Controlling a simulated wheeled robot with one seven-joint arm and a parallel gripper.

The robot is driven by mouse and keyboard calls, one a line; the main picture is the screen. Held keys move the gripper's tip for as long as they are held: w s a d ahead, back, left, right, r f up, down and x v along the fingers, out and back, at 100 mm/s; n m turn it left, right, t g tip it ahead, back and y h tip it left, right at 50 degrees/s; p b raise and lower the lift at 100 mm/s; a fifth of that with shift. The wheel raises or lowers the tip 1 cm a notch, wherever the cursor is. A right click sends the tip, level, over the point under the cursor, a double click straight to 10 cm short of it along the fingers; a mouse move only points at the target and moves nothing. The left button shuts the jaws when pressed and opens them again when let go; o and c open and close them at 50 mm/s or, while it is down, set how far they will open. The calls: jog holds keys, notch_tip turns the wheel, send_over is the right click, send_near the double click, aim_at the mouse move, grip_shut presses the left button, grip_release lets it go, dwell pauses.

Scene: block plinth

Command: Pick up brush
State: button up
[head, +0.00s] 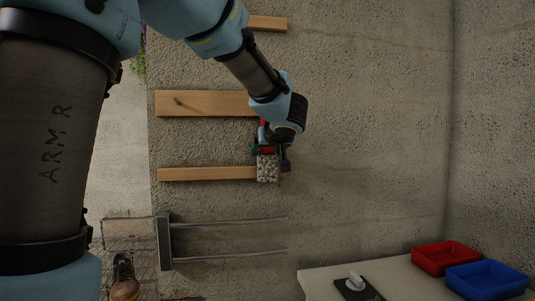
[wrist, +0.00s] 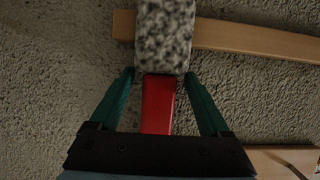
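A narrow red bar (wrist: 158,104) lies between the two green fingers of my gripper (wrist: 160,74) in the wrist view. It may be the brush or its handle; I cannot tell for sure. Its far end meets a grey speckled block (wrist: 165,38). The fingers stand apart, with a gap on each side of the red bar. The fingertips are at the block's near corners; whether they touch it I cannot tell. In the head view my gripper (head: 268,149) is just above the speckled block (head: 268,170), and my wrist hides most of the red part.
Wooden planks (head: 200,103) lie on the rough grey surface, one reaching the block. A metal frame with rails (head: 164,243) is below. A pale table (head: 400,283) at lower right holds a red bin (head: 445,256), a blue bin (head: 487,279) and a white object (head: 355,281) on a dark plate.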

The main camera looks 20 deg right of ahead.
jog(key=c, duration=1.1)
jog(key=shift+s+r, duration=0.1)
